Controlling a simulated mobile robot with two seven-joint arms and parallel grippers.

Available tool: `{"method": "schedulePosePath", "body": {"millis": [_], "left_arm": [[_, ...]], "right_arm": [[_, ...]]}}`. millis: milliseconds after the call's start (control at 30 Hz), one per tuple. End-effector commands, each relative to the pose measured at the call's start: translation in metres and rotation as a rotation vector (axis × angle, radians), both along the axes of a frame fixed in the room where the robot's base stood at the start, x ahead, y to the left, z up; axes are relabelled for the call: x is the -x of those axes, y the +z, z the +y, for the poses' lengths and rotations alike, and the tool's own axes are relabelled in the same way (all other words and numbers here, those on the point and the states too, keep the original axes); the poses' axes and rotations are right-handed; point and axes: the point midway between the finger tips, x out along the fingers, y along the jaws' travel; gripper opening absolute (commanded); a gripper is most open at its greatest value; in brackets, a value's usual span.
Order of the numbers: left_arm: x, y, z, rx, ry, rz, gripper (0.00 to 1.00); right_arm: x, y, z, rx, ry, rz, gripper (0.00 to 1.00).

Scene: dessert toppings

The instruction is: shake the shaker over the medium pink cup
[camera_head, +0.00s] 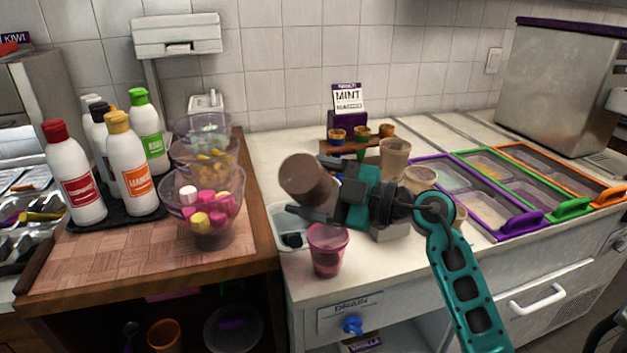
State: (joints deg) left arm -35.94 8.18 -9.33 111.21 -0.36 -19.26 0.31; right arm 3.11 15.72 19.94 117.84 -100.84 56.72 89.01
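My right gripper (312,188) comes in from the right and is shut on a brown shaker (306,176). The shaker is held tilted in the air between the dark fingers. It is above and slightly left of a pink cup (327,252). The pink cup stands upright on the white counter near its front edge, apart from the gripper in the picture. Its contents are hard to make out. My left gripper is not in view.
A small sink (291,240) lies just left of the pink cup. Beige cups (394,157) stand behind my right gripper. Glass bowls of sweets (204,212) and sauce bottles (75,180) stand on the wooden counter at left. Topping trays with coloured frames (490,222) are at right.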

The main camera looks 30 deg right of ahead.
Motion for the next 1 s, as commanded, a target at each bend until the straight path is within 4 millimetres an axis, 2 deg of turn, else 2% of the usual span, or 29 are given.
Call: {"method": "schedulePosePath", "body": {"millis": [233,700,1000], "left_arm": [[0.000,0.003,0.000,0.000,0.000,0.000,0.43],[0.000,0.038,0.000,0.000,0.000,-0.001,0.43],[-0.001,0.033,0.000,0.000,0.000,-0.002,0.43]], "right_arm": [[0.000,0.004,0.000,-0.001,0.000,-0.003,0.35],[0.000,0.032,0.000,0.000,-0.001,-0.002,0.35],[0.000,0.050,0.000,0.002,0.000,-0.005,0.35]]}}
